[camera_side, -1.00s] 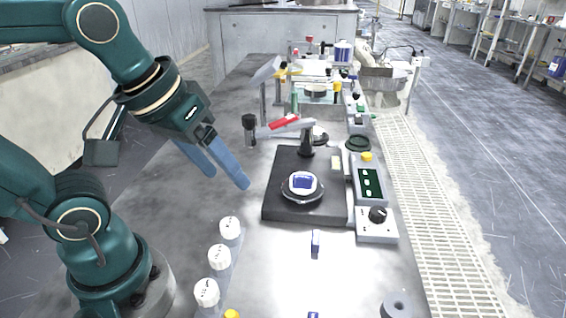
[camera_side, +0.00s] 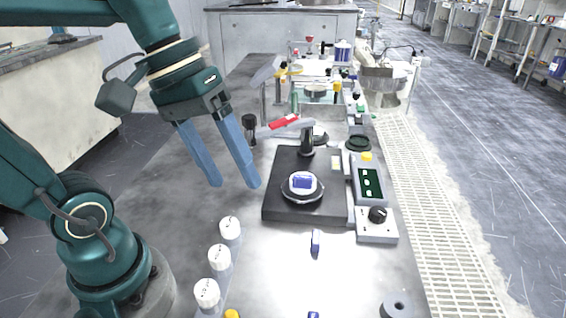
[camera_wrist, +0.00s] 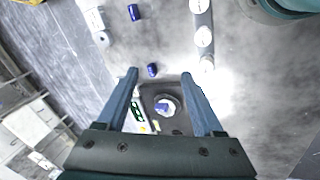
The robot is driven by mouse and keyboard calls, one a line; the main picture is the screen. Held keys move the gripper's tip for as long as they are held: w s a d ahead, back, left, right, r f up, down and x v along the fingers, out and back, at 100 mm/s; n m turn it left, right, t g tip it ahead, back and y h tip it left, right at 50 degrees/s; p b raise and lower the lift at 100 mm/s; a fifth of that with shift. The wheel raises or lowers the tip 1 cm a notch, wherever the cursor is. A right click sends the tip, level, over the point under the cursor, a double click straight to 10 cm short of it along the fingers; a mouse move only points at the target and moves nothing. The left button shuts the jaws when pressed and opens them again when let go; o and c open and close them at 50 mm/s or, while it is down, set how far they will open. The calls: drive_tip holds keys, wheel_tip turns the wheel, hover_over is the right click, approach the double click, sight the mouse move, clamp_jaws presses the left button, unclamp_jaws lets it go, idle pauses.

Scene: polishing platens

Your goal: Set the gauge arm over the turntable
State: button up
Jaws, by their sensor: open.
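The gauge arm (camera_side: 286,126) is a grey bar with a red section, pivoted on a black post (camera_side: 307,141) at the back of the black base (camera_side: 290,207). It points left, away from the turntable, and ends in a dark cylindrical gauge head (camera_side: 250,128). The turntable (camera_side: 303,197) is a round disc on the base, with a blue-and-white piece on it; it also shows between my fingers in the wrist view (camera_wrist: 163,113). My gripper (camera_side: 237,186) is open and empty, left of the base. Its right finger passes close to the gauge head in the side view; contact is unclear.
A control box (camera_side: 369,186) with a knob unit (camera_side: 377,223) stands right of the base. Several white round pieces (camera_side: 219,257) line the front left. A small blue block (camera_side: 315,241) lies in front of the base.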

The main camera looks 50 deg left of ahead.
drive_tip(key=w+n+h, duration=0.5)
drive_tip(key=w+n, duration=0.1)
drive_tip(key=n, duration=0.1)
drive_tip(key=r+n+t, duration=0.1)
drive_tip(key=n+t, duration=1.2)
drive_tip(key=n, duration=0.6)
hover_over(263, 131)
drive_tip(key=w+a+v, duration=0.1)
drive_tip(key=v, duration=0.5)
drive_tip(key=shift+m+h, duration=0.5)
drive_tip(key=f, duration=0.2)
drive_tip(key=d+f, duration=0.1)
drive_tip(key=f, duration=0.5)
drive_tip(key=shift+w+d, duration=0.2)
drive_tip(key=shift+w, duration=0.1)
drive_tip(key=shift+x, duration=2.25)
drive_tip(key=shift+r, duration=0.1)
clamp_jaws()
